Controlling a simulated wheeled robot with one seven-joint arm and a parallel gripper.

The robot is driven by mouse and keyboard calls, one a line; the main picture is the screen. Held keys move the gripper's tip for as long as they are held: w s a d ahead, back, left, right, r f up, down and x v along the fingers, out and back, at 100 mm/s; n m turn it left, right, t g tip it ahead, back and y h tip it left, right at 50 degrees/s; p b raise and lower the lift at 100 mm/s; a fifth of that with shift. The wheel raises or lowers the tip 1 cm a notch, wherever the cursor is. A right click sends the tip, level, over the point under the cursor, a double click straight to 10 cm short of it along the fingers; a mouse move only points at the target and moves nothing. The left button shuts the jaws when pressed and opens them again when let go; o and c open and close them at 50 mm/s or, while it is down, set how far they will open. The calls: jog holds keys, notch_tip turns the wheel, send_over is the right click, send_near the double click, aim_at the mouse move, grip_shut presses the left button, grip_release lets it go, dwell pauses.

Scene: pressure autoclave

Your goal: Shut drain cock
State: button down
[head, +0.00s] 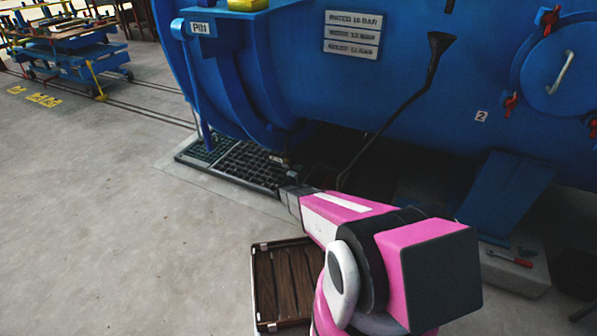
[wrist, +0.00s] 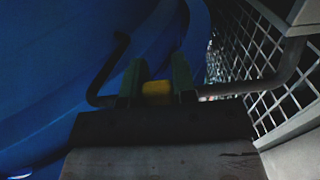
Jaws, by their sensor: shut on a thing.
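The drain cock shows in the wrist view as a small yellow piece (wrist: 157,92), very dark around it. My gripper (wrist: 157,84) has one finger on each side of this yellow piece and is shut on it. In the head view my gripper (head: 287,170) reaches low under the blue vessel (head: 300,90), beside the floor grating (head: 240,168). The cock itself is too small and shaded to make out there. Its angle, open or closed, I cannot tell.
In the wrist view, a dark bent rod (wrist: 107,70) stands left of the fingers and a grey pipe (wrist: 288,68) right, in front of white mesh (wrist: 250,50). A dark wooden slatted crate (head: 282,285) stands by my arm.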

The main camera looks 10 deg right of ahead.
jog(key=shift+s+f, duration=0.15)
jog(key=c, duration=0.9)
grip_release()
jog(key=shift+a, duration=0.1)
jog(key=v, duration=1)
jog(key=shift+s+a, duration=0.2)
jog(key=shift+s, duration=0.1)
